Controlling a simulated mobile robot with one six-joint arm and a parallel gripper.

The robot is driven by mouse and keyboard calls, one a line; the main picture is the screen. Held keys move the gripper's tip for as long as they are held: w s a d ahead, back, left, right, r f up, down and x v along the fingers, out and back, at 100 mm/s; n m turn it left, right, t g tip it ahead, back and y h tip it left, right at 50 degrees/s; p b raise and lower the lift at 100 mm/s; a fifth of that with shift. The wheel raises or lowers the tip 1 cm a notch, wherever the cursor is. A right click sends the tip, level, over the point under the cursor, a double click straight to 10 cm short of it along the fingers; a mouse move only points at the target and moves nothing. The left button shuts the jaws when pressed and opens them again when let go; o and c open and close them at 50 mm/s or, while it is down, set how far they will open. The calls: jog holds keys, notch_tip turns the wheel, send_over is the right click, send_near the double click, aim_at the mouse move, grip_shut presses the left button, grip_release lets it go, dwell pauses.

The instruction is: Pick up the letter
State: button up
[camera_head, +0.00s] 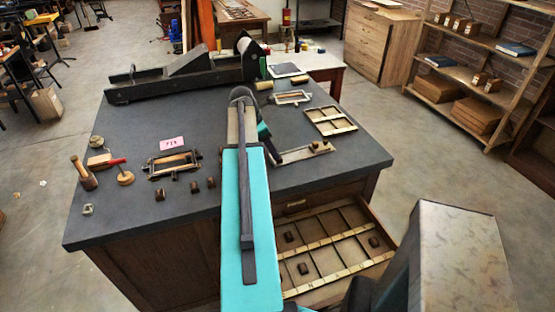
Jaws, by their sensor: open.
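Several small dark letter blocks stand near the front edge of the dark tabletop (120,218): one on the left (172,196), one in the middle (194,187) and one on the right (211,182). More blocks lie in the open compartment drawer (325,225) below: one at upper left (289,237), one lower down (303,268) and one on the right (374,242). Which block is the letter I cannot tell. My gripper (274,156) is open, partly hidden behind my arm, to the right of the tabletop blocks and close to a flat holder (306,153).
A long press (185,78) fills the back edge. A divided tray (331,121) lies at right.

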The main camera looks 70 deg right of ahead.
jog(key=shift+p+x, duration=1.05)
jog(key=shift+x, duration=1)
jog(key=shift+s+f, duration=0.2)
jog(key=shift+a+f, duration=0.15)
